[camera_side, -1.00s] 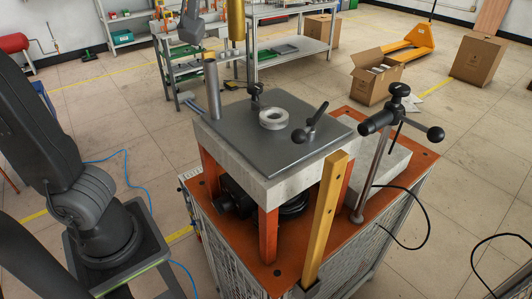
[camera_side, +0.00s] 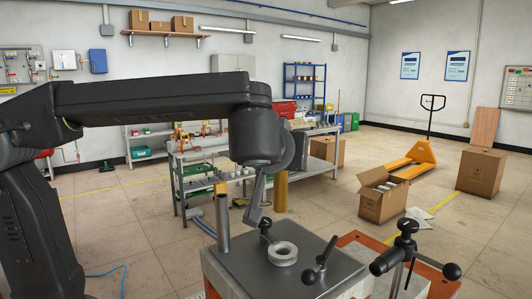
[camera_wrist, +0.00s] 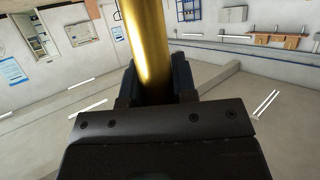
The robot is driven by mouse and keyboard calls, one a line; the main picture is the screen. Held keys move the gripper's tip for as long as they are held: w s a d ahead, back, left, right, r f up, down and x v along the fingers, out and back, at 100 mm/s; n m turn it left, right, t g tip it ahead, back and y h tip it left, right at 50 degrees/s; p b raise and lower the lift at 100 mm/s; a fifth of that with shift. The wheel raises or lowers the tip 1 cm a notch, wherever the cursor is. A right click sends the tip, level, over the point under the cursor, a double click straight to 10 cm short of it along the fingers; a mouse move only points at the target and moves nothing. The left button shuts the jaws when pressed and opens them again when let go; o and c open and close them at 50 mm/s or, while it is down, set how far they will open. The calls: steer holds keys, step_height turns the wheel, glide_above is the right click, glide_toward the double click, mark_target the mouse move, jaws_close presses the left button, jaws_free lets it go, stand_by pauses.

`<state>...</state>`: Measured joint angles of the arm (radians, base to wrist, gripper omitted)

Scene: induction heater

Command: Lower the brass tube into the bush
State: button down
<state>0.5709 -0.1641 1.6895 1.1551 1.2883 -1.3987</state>
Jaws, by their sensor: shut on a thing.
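The brass tube (camera_side: 281,191) hangs upright beside my dark wrist in the side view. Its lower end is clear of the bush, seen above it and nearly in line; the depth between them is hard to judge. The bush (camera_side: 284,262) is a pale grey ring lying on the dark plate (camera_side: 241,269). In the wrist view my gripper (camera_wrist: 155,74) is shut around the brass tube (camera_wrist: 147,35), its dark jaws on either side. In the side view the jaws and the tube's upper part are hidden by my wrist.
A steel post (camera_side: 223,222) stands at the plate's left. A bench (camera_side: 325,169) stands farther back.

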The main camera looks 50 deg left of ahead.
step_height(320, 180, down, 9)
steer(key=w, duration=0.1)
steer(key=shift+w+a+r, duration=0.15)
steer(key=shift+w+a, duration=0.05)
stand_by(0.5)
steer(key=shift+f, duration=0.25)
stand_by(0.5)
steer(key=shift+f, duration=1.7)
steer(key=c, duration=0.8)
jaws_free()
steer(key=shift+c, duration=0.2)
steer(key=v, duration=1.3)
steer(key=shift+s+r, duration=0.25)
steer(key=shift+s, duration=0.05)
